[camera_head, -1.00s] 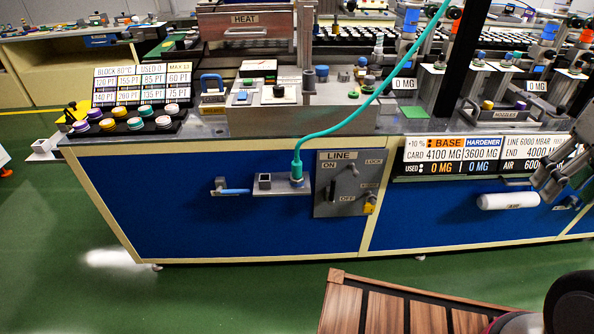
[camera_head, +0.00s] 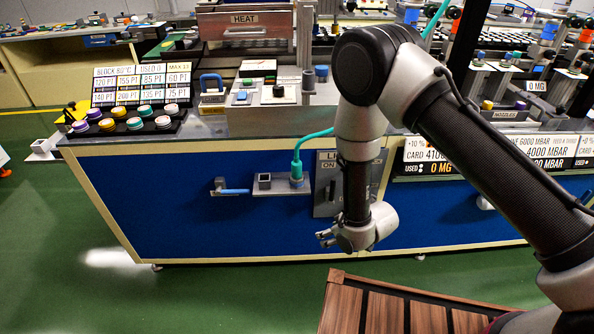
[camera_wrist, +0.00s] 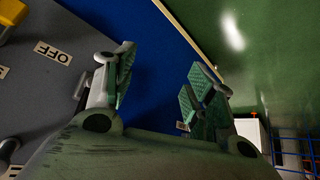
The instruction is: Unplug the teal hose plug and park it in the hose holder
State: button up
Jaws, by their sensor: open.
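The teal hose plug (camera_head: 296,178) stands upright on a small grey bracket (camera_head: 278,192) on the front of the blue bench, its teal hose (camera_head: 312,138) rising from it and passing behind my arm. A small square block with a dark opening (camera_head: 264,181) sits on the same bracket, left of the plug; I cannot tell whether it is the hose holder. My gripper (camera_head: 325,238) is below and right of the plug, apart from it. In the wrist view my gripper (camera_wrist: 162,78) is open and empty, over the blue panel; the plug is not visible there.
The grey LINE panel (camera_head: 326,190) is partly hidden by my arm; its OFF label (camera_wrist: 53,53) shows in the wrist view. A blue-handled valve (camera_head: 232,190) sticks out left of the bracket. A slatted wooden surface (camera_head: 400,305) lies low in front.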

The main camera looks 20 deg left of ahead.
jog(key=w+a+t+y, duration=0.2)
jog(key=a, duration=0.1)
jog(key=t+y, duration=0.5)
jog(key=y, duration=0.2)
send_near(300, 168)
jog(key=x, duration=0.4)
jog(key=shift+a+f, duration=0.1)
jog(key=shift+a, duration=0.05)
jog(key=x, duration=0.7)
jog(key=shift+w+a, duration=0.2)
jog(key=shift+w, duration=0.05)
jog(key=shift+c, duration=0.3)
jog(key=c, duration=1.1)
notch_tip(300, 168, up, 10)
jog(key=shift+r, duration=0.1)
